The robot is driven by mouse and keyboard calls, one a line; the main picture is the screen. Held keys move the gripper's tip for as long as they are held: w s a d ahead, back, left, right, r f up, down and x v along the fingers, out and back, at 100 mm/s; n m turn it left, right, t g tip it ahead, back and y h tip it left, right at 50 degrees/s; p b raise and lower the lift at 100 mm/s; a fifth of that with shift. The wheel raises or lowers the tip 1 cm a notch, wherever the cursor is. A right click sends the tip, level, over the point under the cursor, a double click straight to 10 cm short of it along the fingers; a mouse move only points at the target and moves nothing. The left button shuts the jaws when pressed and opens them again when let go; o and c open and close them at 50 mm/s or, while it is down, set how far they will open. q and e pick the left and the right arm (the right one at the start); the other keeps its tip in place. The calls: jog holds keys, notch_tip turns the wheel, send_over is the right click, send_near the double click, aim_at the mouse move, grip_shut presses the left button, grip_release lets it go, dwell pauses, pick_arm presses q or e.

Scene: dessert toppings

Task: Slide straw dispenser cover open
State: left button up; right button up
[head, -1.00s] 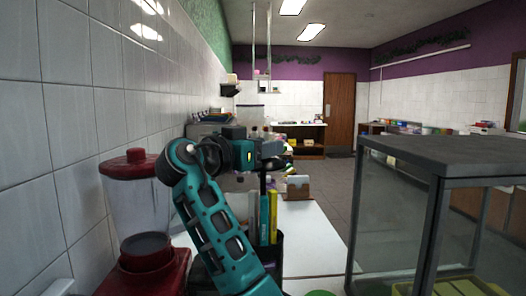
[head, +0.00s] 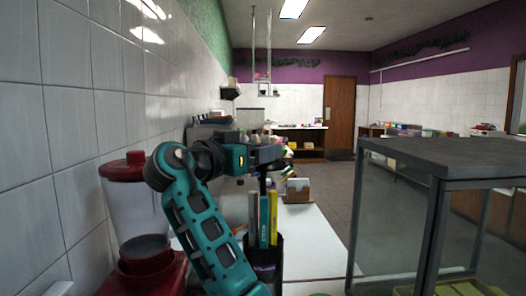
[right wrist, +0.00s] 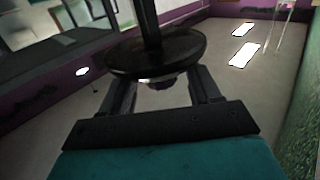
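The straw dispenser (head: 265,268) is a black cup on the white counter in the head view. In the right wrist view, which looks upside down, a black disc (right wrist: 155,52) on the post fills the top middle. A small dark knob (right wrist: 162,82) shows at the disc's edge, between the spread fingers of my right gripper (right wrist: 162,88). The fingertips are partly hidden behind the disc, so contact is unclear. My left gripper is not in view.
A red blender (head: 140,215) stands at the left by the tiled wall. A glass case with a grey top (head: 450,155) stands at the right. A small card holder (head: 298,190) is farther back on the white counter (head: 320,245), which has clear room right of the dispenser.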

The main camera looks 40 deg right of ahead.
jog(key=b+v, duration=0.1)
jog(key=v, duration=1)
jog(key=shift+s+a, duration=0.1)
